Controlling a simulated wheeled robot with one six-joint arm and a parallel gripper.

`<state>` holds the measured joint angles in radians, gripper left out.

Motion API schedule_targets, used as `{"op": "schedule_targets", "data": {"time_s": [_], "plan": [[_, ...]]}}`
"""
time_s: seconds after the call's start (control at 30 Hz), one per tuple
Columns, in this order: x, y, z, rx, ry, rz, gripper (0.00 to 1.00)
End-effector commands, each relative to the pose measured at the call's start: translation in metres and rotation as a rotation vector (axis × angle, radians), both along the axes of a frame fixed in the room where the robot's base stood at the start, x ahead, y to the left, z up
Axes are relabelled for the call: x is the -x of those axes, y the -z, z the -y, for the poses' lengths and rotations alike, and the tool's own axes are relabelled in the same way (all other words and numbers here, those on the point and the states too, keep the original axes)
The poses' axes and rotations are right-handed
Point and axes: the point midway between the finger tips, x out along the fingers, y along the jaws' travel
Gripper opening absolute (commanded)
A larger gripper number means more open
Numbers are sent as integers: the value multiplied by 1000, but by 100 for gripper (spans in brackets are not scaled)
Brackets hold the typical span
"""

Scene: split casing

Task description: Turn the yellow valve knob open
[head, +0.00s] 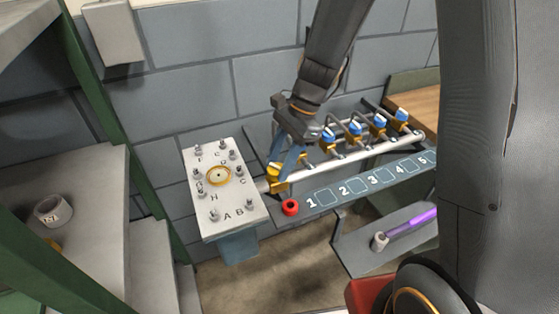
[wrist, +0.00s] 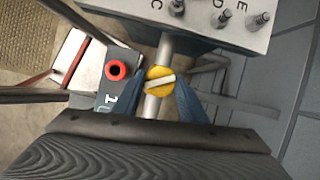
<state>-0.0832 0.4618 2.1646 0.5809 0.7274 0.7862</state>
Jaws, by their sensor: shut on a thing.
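The yellow valve knob (wrist: 160,81) is round with a pale bar across its face, set on a grey pipe. In the wrist view the two blue fingers of my gripper (wrist: 159,90) are on either side of it, shut on it. In the head view my gripper (head: 287,163) reaches down to the left end of the pipe, beside label 1. The yellow knob (head: 275,178) is partly hidden there by the fingers. The bar lies slantwise across the pipe in the wrist view.
Several blue-topped valves (head: 355,128) stand along the pipe (head: 370,151) to the right. A lettered plate (head: 223,215) with upright studs is close on the left. A red ring (head: 290,207) sits on the numbered panel (head: 326,198). A purple-handled tool (head: 412,222) lies on a lower shelf.

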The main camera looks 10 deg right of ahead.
Motion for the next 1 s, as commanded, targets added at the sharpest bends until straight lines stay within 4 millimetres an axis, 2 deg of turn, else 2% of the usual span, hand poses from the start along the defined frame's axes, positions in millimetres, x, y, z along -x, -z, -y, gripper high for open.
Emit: {"op": "schedule_targets", "data": {"time_s": [0.6, 1.0], "plan": [[-4, -1, -4, 0, -589, 2, 16], [-5, -1, -6, -1, -914, 2, 16]]}}
